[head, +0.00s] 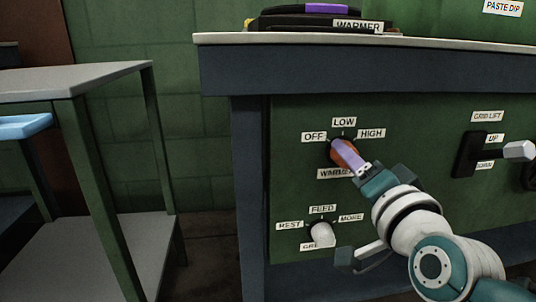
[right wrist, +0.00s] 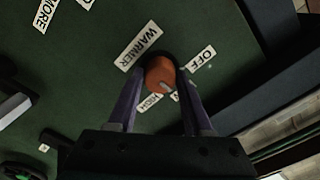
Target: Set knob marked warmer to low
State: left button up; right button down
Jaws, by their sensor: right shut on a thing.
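The orange-red warmer knob (head: 345,153) is on the green front panel, with OFF to its left, LOW (head: 344,121) above and HIGH (head: 371,133) to its right. A partly covered WARMER label lies below it. My right gripper (head: 352,160) is shut on the knob, coming from the lower right. In the right wrist view, the purple fingers stand on both sides of the knob (right wrist: 159,70). A pale mark on the knob faces the side with HIGH and a partly hidden label; its exact setting is unclear. My left gripper is not in view.
A white feed knob (head: 322,235) sits below, with REST, FEED and MORE labels. A grid lift lever (head: 518,150) sticks out at the right. A pale bar with a dark end (head: 362,256) is below the right hand. A side table (head: 70,82) stands at the left.

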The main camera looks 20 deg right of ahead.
jog(key=shift+c, duration=1.6)
grip_release()
jog(key=p+v, duration=0.3)
jog(key=v, duration=0.7)
jog(key=shift+d, duration=0.1)
